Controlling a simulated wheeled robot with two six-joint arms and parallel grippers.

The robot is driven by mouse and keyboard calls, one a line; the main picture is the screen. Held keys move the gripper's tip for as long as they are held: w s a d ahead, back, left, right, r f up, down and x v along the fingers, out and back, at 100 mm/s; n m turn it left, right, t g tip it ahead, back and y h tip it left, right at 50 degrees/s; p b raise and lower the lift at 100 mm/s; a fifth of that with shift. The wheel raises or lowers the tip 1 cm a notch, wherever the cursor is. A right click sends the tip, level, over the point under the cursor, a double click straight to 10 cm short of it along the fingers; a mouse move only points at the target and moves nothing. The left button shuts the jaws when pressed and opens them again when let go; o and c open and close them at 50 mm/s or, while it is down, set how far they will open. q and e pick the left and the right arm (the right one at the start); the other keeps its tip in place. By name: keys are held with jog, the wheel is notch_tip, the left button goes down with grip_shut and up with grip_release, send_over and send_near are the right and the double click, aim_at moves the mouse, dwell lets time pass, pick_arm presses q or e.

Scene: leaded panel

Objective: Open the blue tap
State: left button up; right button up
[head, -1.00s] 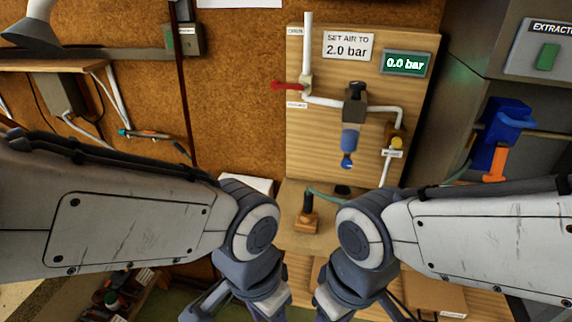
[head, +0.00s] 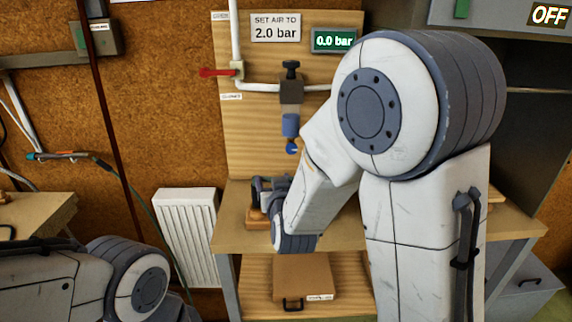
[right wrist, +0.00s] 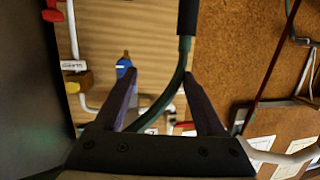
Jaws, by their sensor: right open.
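The blue tap (head: 292,148) is a small round blue piece with a pale mark, under the blue bowl (head: 290,125) on the wooden panel. In the right wrist view a blue part of this unit (right wrist: 124,68) shows beyond one finger; I cannot separate tap from bowl there. My right gripper (head: 264,186) is below and left of the tap, apart from it, low over the bench. In the right wrist view its fingers (right wrist: 163,95) are spread, with a green hose (right wrist: 172,88) showing between them. Whether the hose touches them is unclear. My left gripper is out of view.
A red lever (head: 215,72) sits on the white pipe left of the bowl. The display (head: 334,40) reads 0.0 bar. A wooden block (head: 257,218) stands on the bench (head: 340,238) beside my right gripper. A white radiator (head: 187,235) is at left. My right arm covers the panel's right side.

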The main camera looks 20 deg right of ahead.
aim_at(292, 149)
pick_arm(q)
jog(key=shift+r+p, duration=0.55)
jog(key=shift+p, duration=0.4)
pick_arm(e)
jog(key=w+d+h, duration=0.1)
jog(key=w+d, duration=0.1)
jog(key=w, duration=0.1)
jog(key=w+d+m+t+h, duration=0.1)
jog(key=w+d, duration=0.2)
jog(key=w, duration=0.1)
jog(key=w+d+r+t+h, duration=0.1)
jog(key=w+d, duration=0.2)
jog(key=w, duration=0.1)
jog(key=shift+d, duration=0.2)
jog(key=shift+s, duration=0.1)
grip_shut()
